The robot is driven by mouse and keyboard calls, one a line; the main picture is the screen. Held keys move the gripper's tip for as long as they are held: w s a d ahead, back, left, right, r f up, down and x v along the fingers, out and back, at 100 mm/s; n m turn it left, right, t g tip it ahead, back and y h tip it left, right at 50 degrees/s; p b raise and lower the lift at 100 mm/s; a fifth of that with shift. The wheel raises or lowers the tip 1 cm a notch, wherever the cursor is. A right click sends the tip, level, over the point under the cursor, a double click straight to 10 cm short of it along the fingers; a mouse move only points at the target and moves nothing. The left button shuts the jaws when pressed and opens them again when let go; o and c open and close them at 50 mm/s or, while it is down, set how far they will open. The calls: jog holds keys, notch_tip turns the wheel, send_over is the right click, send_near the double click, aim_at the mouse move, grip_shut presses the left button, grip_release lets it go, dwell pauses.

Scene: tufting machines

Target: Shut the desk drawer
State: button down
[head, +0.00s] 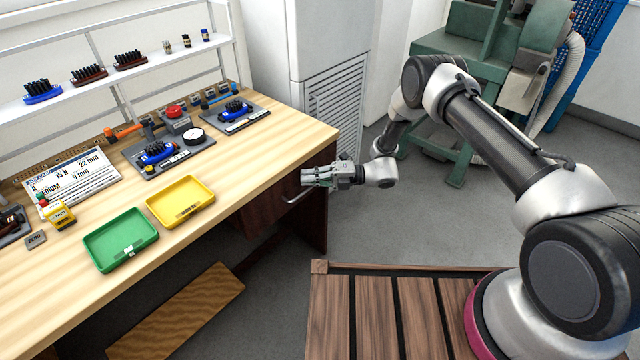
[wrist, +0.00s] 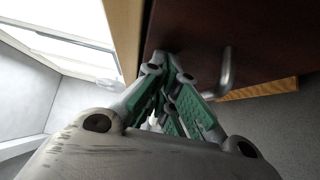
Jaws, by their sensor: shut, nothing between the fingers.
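The desk drawer (head: 272,203) is a dark brown front under the right end of the wooden desk (head: 235,165), with a silver bar handle (head: 297,198). My gripper (head: 304,177) is at the drawer front, just above the handle, with its green-padded fingers pointing at the front. In the wrist view the fingertips (wrist: 168,66) are together and empty, close to the dark front (wrist: 195,28). The handle (wrist: 224,75) stands to their right, apart from the fingers. I cannot tell whether the fingertips touch the front. How far the drawer stands out is hard to see.
A green tray (head: 122,240) and a yellow tray (head: 181,201) lie on the desk near its front edge. A slatted wooden platform (head: 375,315) is in front of me. A green machine (head: 470,60) stands at the back right. Grey floor is clear right of the desk.

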jog(key=shift+w+a, duration=0.3)
jog(key=shift+a, duration=0.05)
jog(key=shift+w+r, duration=0.1)
